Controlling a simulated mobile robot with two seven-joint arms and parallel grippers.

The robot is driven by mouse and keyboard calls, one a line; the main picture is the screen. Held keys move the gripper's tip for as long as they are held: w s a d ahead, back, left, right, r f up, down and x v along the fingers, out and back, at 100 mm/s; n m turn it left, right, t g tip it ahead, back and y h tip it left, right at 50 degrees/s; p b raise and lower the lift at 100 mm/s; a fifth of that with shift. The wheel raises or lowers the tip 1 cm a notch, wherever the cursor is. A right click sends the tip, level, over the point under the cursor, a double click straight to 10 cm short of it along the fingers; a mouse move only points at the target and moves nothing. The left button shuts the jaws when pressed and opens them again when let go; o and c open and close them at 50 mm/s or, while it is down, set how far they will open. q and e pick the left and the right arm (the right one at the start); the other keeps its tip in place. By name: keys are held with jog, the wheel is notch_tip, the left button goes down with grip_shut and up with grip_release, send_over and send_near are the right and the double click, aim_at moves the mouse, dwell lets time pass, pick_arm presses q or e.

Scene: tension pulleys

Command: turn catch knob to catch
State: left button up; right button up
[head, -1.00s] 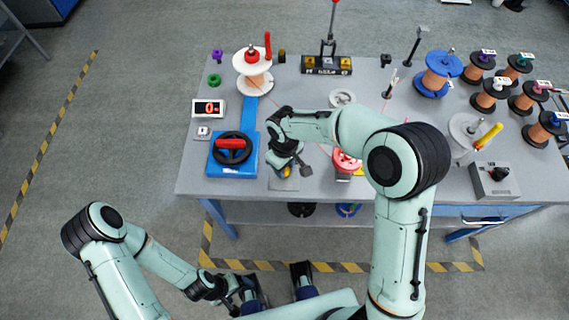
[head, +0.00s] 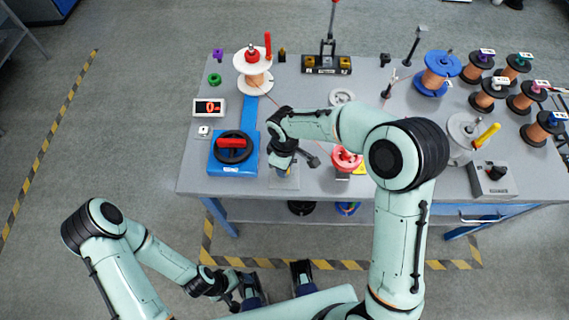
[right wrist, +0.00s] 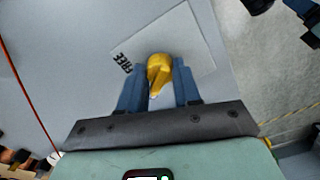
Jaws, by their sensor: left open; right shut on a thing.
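The yellow catch knob (right wrist: 160,72) sits between the two blue fingers of my right gripper (right wrist: 160,82) in the right wrist view. The fingers are shut on it. Its pale plate (right wrist: 190,42) carries the word FREE beside the knob; any other marking is hidden. In the head view, my right gripper (head: 281,162) points down over the plate (head: 286,182) at the table's front edge, and hides the knob. My left gripper (head: 238,295) is low in front of the table, open and away from the table's objects.
A blue base with a black handwheel (head: 233,147) stands left of my right gripper. A red pulley (head: 346,160) is close on its right. A white-flanged copper spool (head: 253,72) stands behind. Several spools crowd the right side. A thin red wire (right wrist: 28,98) runs nearby.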

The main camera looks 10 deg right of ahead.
jog(key=o, duration=1.1)
jog(key=shift+c, duration=0.2)
notch_tip(320, 180, up, 14)
jog(key=p, duration=0.1)
jog(key=shift+f, duration=0.25)
